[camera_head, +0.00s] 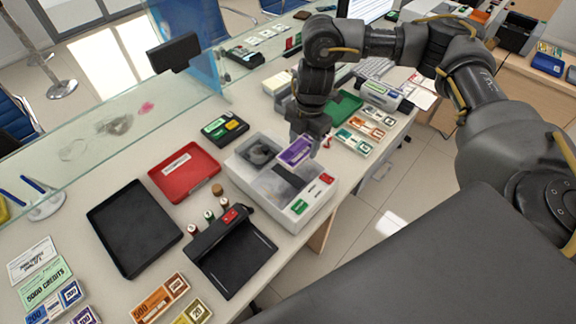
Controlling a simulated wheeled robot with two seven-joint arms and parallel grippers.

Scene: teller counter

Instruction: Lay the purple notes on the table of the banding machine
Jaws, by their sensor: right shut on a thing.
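The purple notes (296,151) are a small bundle with a pale label. My right gripper (309,140) comes down from above, shut on the bundle's right end. The bundle is over the back right part of a white-and-grey machine (318,203); I cannot tell whether it touches it. A black machine with a flat black table (237,262) and a red label, which looks like the banding machine, stands in front and to the left. Its table is bare. My left gripper is not in view.
A black tray (133,232) and a red tray (184,170) lie left of the machines. Small spools (209,215) stand behind the black machine. Other note bundles (160,298) lie at the front, more (366,130) at right. A glass screen (100,130) runs along the back left.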

